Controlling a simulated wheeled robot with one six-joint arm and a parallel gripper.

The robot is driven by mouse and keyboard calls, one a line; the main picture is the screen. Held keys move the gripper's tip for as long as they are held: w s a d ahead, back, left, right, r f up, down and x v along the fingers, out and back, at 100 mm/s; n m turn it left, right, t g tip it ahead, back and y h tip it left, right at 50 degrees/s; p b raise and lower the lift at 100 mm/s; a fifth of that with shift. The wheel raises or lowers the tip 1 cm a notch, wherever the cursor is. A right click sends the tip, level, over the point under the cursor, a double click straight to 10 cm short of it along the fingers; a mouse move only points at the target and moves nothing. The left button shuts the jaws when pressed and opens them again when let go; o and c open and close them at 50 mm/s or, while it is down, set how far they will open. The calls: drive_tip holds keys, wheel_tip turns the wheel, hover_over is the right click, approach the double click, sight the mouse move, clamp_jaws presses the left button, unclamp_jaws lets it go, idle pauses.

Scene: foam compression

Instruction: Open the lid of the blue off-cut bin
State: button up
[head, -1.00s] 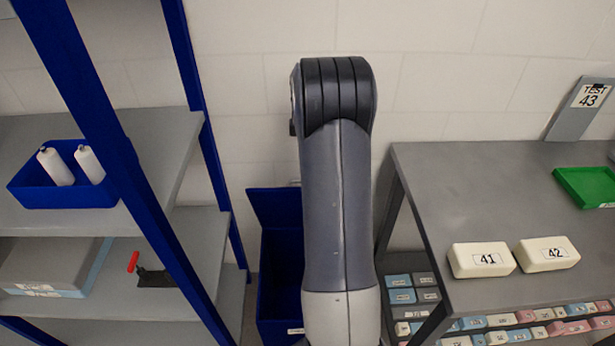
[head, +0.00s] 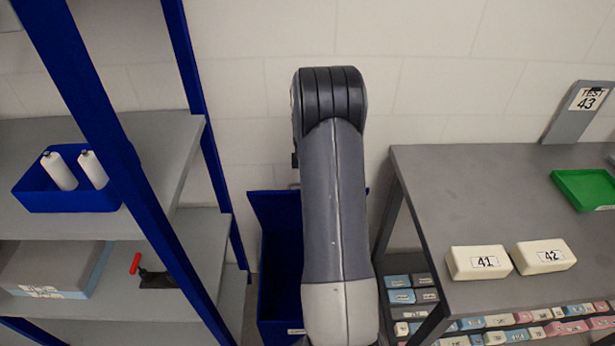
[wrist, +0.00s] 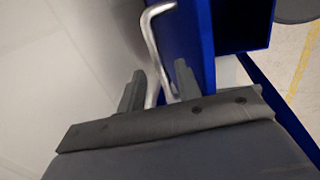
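The blue off-cut bin (head: 266,290) stands on the floor between the shelf and the table in the head view, partly hidden behind my arm. Its blue lid (head: 275,212) is raised, standing up at the back near the wall, and the dark inside of the bin shows. In the wrist view the lid (wrist: 186,35) is a blue panel with a bent silver handle (wrist: 152,42). My gripper (wrist: 160,72) has its two fingers apart, with the handle running between them. I see gaps beside the handle; contact is unclear. The head view hides my gripper behind my arm.
A blue-framed shelf (head: 176,240) stands close on the left, holding a blue tray (head: 70,199) with white bottles. A grey table (head: 440,195) with blocks and a green tray (head: 585,188) is on the right. The pale wall is close behind the bin.

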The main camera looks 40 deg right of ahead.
drive_tip(key=shift+f, duration=0.45)
clamp_jaws()
drive_tip(key=shift+w+d, duration=0.1)
